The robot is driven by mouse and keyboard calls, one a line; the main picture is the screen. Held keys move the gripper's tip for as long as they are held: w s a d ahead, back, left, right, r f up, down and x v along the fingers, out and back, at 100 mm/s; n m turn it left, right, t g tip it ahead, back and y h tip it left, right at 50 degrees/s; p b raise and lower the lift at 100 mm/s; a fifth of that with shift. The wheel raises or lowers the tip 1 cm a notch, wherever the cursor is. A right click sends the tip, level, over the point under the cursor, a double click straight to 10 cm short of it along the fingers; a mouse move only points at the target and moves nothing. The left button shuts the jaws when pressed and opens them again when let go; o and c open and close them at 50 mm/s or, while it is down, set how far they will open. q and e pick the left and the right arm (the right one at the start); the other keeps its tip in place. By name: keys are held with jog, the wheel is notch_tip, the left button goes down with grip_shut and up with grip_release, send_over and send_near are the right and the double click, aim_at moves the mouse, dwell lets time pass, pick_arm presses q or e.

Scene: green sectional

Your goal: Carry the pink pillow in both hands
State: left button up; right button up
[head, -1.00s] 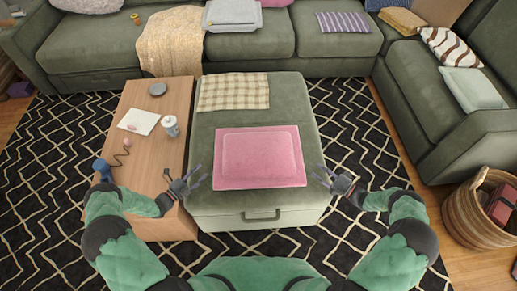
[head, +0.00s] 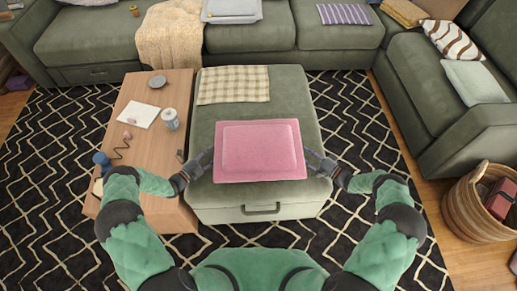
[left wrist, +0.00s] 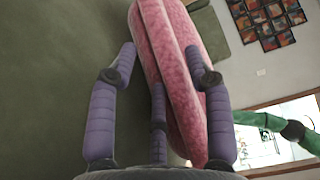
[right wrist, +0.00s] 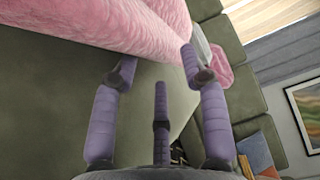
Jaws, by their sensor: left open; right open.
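The pink pillow (head: 260,150) lies flat on the green ottoman (head: 228,98), near its front part. My left gripper (head: 207,158) is open at the pillow's left edge. In the left wrist view the pillow (left wrist: 168,70) rises between the spread purple fingers (left wrist: 163,65). My right gripper (head: 312,158) is open at the pillow's right edge. In the right wrist view the pillow (right wrist: 130,25) sits at and just beyond the open fingertips (right wrist: 157,70). Whether the fingers touch the pillow, I cannot tell.
A checkered cloth (head: 233,85) lies on the ottoman behind the pillow. A wooden table (head: 150,150) at left holds a can (head: 171,119), a paper (head: 138,114) and a dark blue object (head: 102,160). A woven basket (head: 475,205) stands at right.

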aim_at(215, 148)
pick_arm(q)
jog(key=shift+x, duration=1.9)
pick_arm(e)
jog(key=shift+x, duration=1.9)
pick_arm(q)
grip_shut()
pick_arm(e)
grip_shut()
